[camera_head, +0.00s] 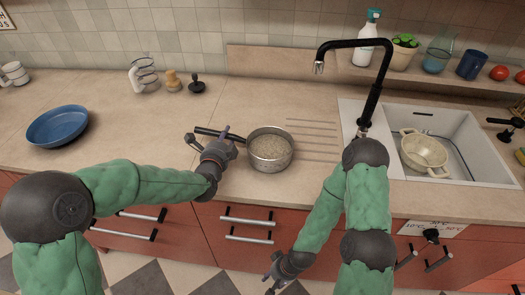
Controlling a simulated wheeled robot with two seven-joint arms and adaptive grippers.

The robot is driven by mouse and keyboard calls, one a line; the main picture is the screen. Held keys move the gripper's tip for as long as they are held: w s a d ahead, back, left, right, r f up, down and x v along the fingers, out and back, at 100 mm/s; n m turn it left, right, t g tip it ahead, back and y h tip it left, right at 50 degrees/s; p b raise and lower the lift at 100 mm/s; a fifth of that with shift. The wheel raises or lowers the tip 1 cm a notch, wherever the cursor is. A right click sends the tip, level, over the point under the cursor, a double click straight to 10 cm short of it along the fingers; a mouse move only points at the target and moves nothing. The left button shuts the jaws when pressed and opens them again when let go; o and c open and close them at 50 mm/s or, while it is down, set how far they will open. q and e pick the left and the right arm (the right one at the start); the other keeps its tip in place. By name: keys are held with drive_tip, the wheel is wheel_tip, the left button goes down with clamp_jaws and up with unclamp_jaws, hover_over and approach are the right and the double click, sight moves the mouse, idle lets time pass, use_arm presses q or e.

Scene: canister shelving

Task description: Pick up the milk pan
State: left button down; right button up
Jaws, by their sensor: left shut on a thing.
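The milk pan (270,150) is a round metal pan with a dark handle pointing left. It is at the middle of the counter, near the front edge. I cannot tell whether it rests on the counter or is slightly raised. My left gripper (217,143) is shut on the pan's handle, left of the pan body, and hides part of the handle. My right gripper (272,280) hangs low in front of the drawers, away from the pan; its fingers are too small to tell whether they are open or shut.
A blue plate (57,126) lies at the left of the counter (100,82). A sink (462,137) with a black faucet (372,95) and a cream pot (424,153) is at the right. A spray bottle (365,45) and plant (403,50) stand behind. Drainage grooves lie right of the pan.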

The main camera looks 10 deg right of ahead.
use_arm(q)
drive_tip(key=shift+w+r, duration=0.1)
drive_tip(key=shift+r, duration=0.25)
